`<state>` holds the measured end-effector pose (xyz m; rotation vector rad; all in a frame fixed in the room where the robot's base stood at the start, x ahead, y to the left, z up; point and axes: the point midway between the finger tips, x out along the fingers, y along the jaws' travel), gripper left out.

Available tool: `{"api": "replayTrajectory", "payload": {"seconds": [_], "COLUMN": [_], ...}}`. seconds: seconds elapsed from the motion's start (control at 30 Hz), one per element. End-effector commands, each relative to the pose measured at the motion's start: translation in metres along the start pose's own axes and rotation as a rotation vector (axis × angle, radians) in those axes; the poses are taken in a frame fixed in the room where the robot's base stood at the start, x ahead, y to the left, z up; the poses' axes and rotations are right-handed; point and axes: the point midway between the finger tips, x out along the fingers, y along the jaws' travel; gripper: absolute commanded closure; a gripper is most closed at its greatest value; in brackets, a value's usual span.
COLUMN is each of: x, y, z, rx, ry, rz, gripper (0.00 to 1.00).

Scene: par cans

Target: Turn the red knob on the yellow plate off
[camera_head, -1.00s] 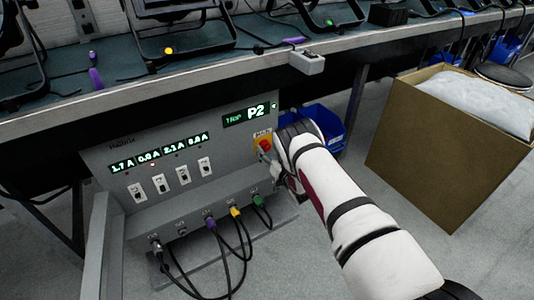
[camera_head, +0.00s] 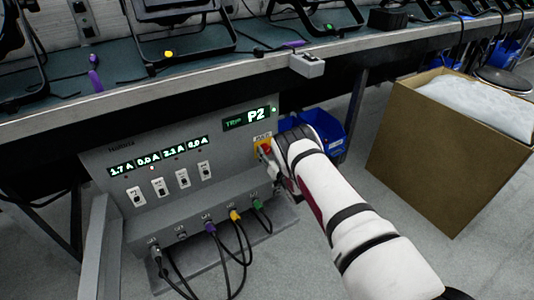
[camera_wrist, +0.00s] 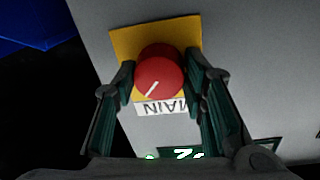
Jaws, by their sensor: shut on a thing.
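The red knob (camera_wrist: 160,70) sits on the yellow plate (camera_wrist: 186,36) in the wrist view. Its white pointer line slants toward the lower left there, and the MAIN label (camera_wrist: 152,108) shows upside down below it. My gripper (camera_wrist: 161,76) has one finger on each side of the knob and is shut on it. In the head view the knob (camera_head: 265,148) and plate (camera_head: 257,156) are at the right end of the grey panel, partly hidden by my gripper (camera_head: 271,163).
The grey panel (camera_head: 220,158) has lit displays, several white switches and plugged cables hanging in front. A workbench edge (camera_head: 180,84) runs above it. Blue bins (camera_head: 331,130) stand behind my arm, and a cardboard box (camera_head: 430,150) stands at the right.

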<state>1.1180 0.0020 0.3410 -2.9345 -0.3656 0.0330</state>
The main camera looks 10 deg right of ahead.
Motion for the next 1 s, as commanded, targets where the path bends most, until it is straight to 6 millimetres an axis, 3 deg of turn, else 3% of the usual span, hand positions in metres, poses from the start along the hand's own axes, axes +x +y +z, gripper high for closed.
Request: {"api": "replayTrajectory", "payload": {"seconds": [0.37, 1.0], "x": [-0.0001, 0.0001], "y": [-0.0004, -0.0004], "z": [0.0011, 0.0023], "rx": [-0.182, -0.783], "ry": [0.01, 0.05], "rz": [-0.003, -0.012], "gripper": [0.89, 0.89]}}
